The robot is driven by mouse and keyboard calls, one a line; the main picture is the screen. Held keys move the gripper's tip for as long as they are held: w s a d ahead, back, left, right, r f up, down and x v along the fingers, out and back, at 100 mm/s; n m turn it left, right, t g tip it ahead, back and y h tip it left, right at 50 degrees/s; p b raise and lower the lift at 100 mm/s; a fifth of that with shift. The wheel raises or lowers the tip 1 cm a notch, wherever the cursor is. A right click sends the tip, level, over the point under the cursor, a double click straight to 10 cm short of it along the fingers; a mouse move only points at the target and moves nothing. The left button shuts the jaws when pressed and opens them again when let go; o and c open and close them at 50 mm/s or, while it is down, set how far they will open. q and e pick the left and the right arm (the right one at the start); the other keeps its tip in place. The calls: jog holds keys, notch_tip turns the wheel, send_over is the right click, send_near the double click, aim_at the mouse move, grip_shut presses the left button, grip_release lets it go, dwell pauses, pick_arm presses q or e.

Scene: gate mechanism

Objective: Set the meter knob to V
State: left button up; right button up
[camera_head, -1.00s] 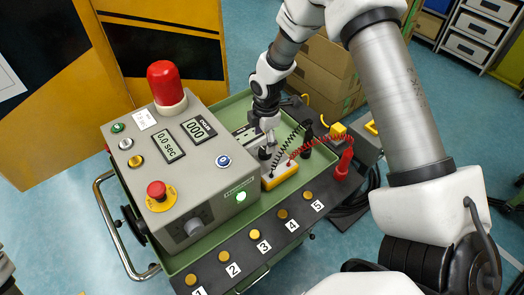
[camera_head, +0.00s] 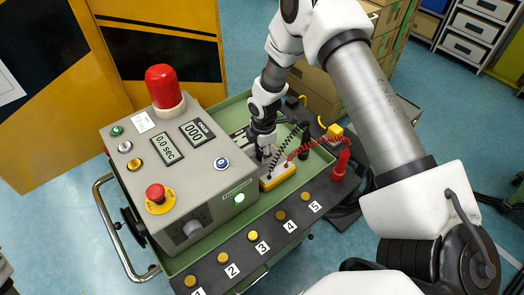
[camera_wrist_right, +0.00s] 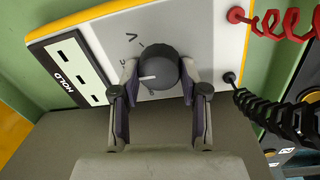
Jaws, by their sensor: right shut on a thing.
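The yellow-edged meter (camera_head: 279,177) lies in the green tray beside the grey control box. In the right wrist view its light face (camera_wrist_right: 205,40) carries a round dark knob (camera_wrist_right: 160,68). The knob's white mark points left. A letter V (camera_wrist_right: 130,37) is printed above and left of the knob, so the mark is not on V. My right gripper (camera_head: 264,153) is down at the meter, with one finger on each side of the knob, shut on it. In the head view the fingers and arm hide the knob.
The grey control box (camera_head: 215,170) with a red lamp (camera_head: 165,87) stands just left of the meter. Black (camera_wrist_right: 275,115) and red (camera_wrist_right: 275,25) coiled leads leave the meter's right side. Numbered yellow buttons line the front strip (camera_head: 270,228).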

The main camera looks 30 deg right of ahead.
aim_at(260, 153)
jog(key=shift+m, duration=0.3)
jog(key=m+p, duration=0.1)
jog(key=m, duration=1)
jog(key=shift+w+g+h, duration=0.15)
jog(key=shift+g+h, duration=0.15)
jog(key=shift+h, duration=0.1)
jog(key=shift+m, duration=0.3)
jog(key=o, duration=1.1)
jog(key=shift+o, duration=0.2)
notch_tip(260, 153, up, 12)
jog(key=shift+a, duration=0.3)
